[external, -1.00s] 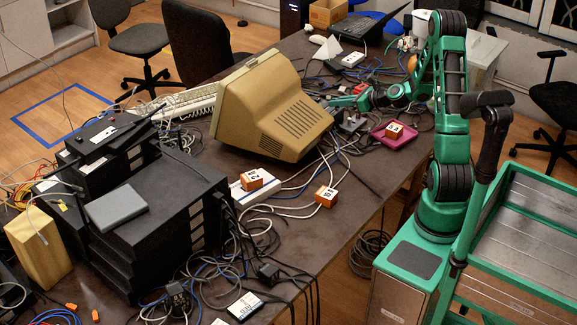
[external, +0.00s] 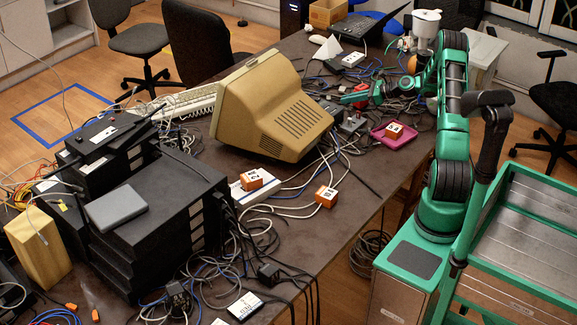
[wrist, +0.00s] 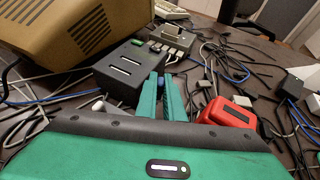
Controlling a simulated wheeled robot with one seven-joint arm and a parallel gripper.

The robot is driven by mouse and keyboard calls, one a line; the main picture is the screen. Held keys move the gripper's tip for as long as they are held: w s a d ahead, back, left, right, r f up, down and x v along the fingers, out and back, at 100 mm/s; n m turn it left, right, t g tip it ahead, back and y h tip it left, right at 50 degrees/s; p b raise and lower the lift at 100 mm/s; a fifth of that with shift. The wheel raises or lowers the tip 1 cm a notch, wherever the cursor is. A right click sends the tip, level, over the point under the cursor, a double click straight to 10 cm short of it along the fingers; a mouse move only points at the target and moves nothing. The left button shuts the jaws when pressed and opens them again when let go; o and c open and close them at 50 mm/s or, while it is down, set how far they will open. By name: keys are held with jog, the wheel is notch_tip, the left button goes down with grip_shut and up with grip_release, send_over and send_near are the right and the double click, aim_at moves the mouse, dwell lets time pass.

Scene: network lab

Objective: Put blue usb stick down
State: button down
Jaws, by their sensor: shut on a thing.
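My gripper (external: 346,99) is stretched over the desk beside the beige monitor (external: 272,108). In the wrist view its two green fingers (wrist: 167,97) point away, close together, just right of a black box with pale slots (wrist: 130,70). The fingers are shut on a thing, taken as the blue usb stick.
A red case (wrist: 228,112) lies right of the fingers. A grey multi-port device (wrist: 170,40) is behind the black box. Loose cables (wrist: 215,65) cover much of the desk.

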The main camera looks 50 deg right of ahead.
jog(key=shift+d+f, duration=0.65)
jog(key=shift+d, duration=0.35)
jog(key=shift+f, duration=1.9)
jog(key=c, duration=1.9)
grip_release()
jog(key=shift+f, duration=0.1)
